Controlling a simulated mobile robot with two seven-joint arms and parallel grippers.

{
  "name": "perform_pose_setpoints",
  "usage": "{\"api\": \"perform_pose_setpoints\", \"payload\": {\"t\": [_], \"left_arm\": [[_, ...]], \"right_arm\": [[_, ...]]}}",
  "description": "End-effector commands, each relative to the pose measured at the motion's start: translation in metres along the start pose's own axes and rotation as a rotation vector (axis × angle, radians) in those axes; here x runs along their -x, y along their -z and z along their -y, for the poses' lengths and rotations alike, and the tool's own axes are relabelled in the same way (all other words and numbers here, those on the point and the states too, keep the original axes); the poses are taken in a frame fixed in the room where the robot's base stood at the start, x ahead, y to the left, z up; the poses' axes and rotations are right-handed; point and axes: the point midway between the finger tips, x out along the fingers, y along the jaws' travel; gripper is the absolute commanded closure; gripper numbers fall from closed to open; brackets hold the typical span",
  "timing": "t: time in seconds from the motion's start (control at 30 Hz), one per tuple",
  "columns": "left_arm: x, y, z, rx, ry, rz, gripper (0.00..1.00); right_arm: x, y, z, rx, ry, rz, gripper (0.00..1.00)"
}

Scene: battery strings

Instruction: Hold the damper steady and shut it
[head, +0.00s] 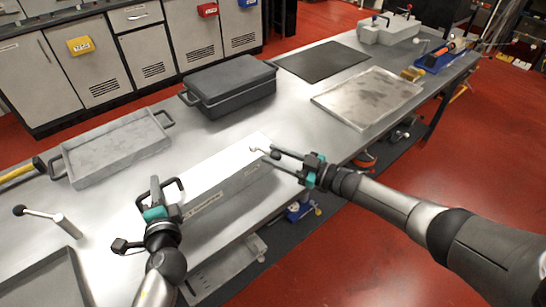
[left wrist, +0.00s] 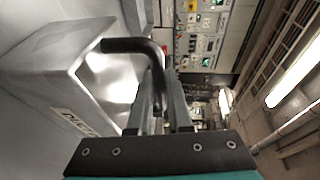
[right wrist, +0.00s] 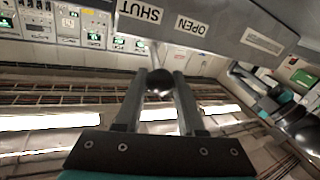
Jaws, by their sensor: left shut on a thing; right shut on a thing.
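The damper (head: 228,190) is a long grey box with a bright top, lying at the near edge of the metal bench. My left gripper (head: 157,184) is shut on the black bent handle (left wrist: 132,45) at the damper's left end. My right gripper (head: 277,158) is shut on the round dark knob (right wrist: 160,82) of the lever, at the damper's right end.
A grey tray (head: 70,165) and a dark lidded case (head: 232,73) stand behind the damper. A small post with a ball-ended lever (head: 66,226) is at left. A dark mat (head: 320,61) and a metal plate (head: 345,119) lie further right.

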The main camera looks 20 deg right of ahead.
Motion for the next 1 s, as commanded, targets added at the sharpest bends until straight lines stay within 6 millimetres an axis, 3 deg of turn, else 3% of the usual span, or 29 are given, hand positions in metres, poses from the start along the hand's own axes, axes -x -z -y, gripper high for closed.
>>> {"api": "perform_pose_setpoints", "payload": {"t": [0.03, 0.97, 1.0], "left_arm": [[0.0029, -0.0002, -0.0103, 0.0, -0.021, -0.001, 1.0], [0.0024, -0.0028, -0.0101, -0.001, -0.02, 0.006, 1.0], [0.0024, -0.0029, -0.0101, -0.001, -0.02, 0.007, 1.0]], "right_arm": [[0.0009, -0.0015, -0.0074, 0.005, 0.003, 0.004, 1.0], [0.0054, -0.0026, -0.0142, -0.001, 0.096, -0.009, 1.0], [0.0054, -0.0026, -0.0142, -0.001, 0.096, -0.009, 0.6]]}}
